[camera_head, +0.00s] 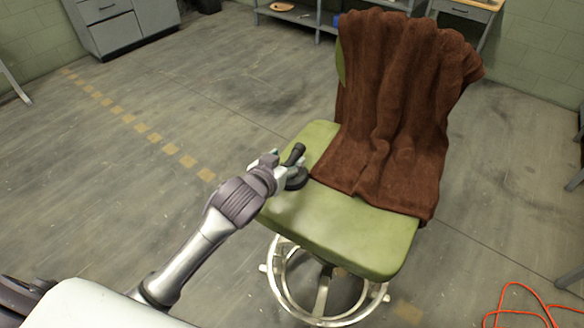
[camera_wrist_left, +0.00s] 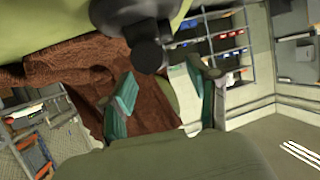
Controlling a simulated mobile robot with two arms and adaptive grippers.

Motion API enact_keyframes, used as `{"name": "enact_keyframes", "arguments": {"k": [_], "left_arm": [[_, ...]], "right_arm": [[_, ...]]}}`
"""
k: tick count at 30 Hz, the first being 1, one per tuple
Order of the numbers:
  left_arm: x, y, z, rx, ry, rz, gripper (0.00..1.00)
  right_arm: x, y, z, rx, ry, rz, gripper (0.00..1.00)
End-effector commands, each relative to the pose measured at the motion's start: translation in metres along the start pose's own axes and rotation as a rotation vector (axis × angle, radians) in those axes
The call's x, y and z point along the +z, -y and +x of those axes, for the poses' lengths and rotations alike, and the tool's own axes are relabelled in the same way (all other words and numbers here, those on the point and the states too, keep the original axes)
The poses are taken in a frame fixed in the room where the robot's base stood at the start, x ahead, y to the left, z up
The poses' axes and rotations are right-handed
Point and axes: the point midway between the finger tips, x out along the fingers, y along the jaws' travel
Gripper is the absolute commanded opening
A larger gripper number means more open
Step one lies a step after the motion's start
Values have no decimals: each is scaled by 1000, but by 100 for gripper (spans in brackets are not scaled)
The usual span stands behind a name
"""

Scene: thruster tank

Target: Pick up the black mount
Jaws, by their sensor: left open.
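The black mount (camera_head: 297,179) stands on the green seat of the chair, near its left edge. It has a round, flat base and a short stem with a darker knob tilted at the top. My left gripper (camera_head: 279,170) reaches in from the left, right beside the mount, and partly hides it. In the left wrist view the mount (camera_wrist_left: 147,52) shows at the top, its knob just beyond the gap between the two green fingertips of my open left gripper (camera_wrist_left: 163,98). I cannot tell whether a finger touches it. My right gripper is not in view.
The green chair seat (camera_head: 350,232) is on a metal swivel base. A brown cloth (camera_head: 395,110) drapes over the backrest and onto the seat, right behind the mount. An orange cable (camera_head: 520,300) lies on the floor at lower right. The floor at left is clear.

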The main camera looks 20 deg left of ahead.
Motion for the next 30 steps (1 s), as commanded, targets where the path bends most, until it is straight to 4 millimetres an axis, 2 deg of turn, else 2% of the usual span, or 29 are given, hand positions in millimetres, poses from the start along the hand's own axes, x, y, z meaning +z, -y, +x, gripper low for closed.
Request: {"name": "enact_keyframes", "arguments": {"k": [5, 13, 22, 23, 30], "left_arm": [[1, -1, 13, -1, 1, -1, 60], [3, -5, 51, -1, 1, 1, 60], [4, -5, 56, 1, 1, 0, 60], [4, -5, 56, 1, 1, 0, 57], [4, -5, 56, 0, 1, 0, 17]], "right_arm": [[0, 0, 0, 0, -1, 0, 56], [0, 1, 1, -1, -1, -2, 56], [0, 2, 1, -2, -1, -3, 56], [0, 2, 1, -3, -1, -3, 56], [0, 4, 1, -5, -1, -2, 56]]}}
